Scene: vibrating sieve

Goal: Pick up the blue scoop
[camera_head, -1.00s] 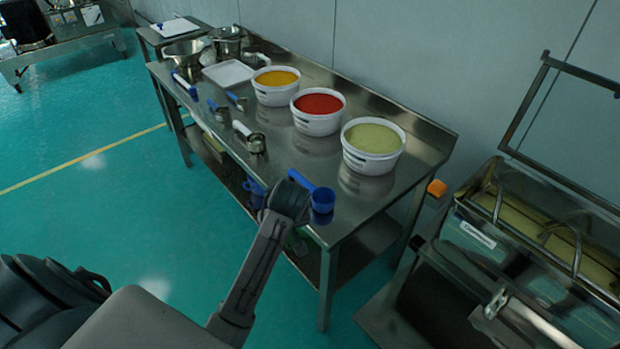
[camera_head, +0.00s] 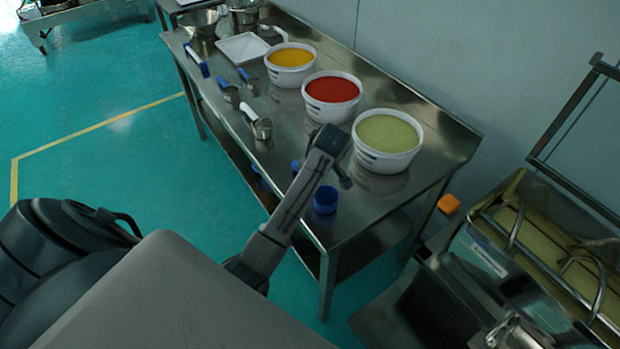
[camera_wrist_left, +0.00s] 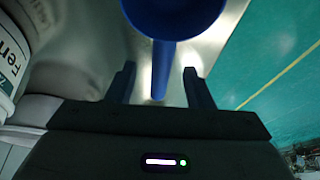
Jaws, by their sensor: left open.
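The blue scoop (camera_head: 325,200) sits near the front right corner of the steel table (camera_head: 345,232). My left arm's wrist hides part of its handle in the head view. My left gripper (camera_head: 344,180) is above the table by the scoop, and its fingers are hard to make out there. In the left wrist view the scoop's round cup (camera_wrist_left: 175,14) is beyond the fingers, cut by the top edge. Its handle (camera_wrist_left: 160,68) runs back between the two open fingers of my left gripper (camera_wrist_left: 158,84), with a gap on each side. My right gripper is not in view.
Tubs of yellow (camera_head: 291,55), red (camera_head: 332,89) and pale green (camera_head: 388,135) material line the table's back. Smaller scoops, including a white-handled one (camera_head: 262,127), lie along the front. A sieve machine (camera_head: 520,255) stands at right.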

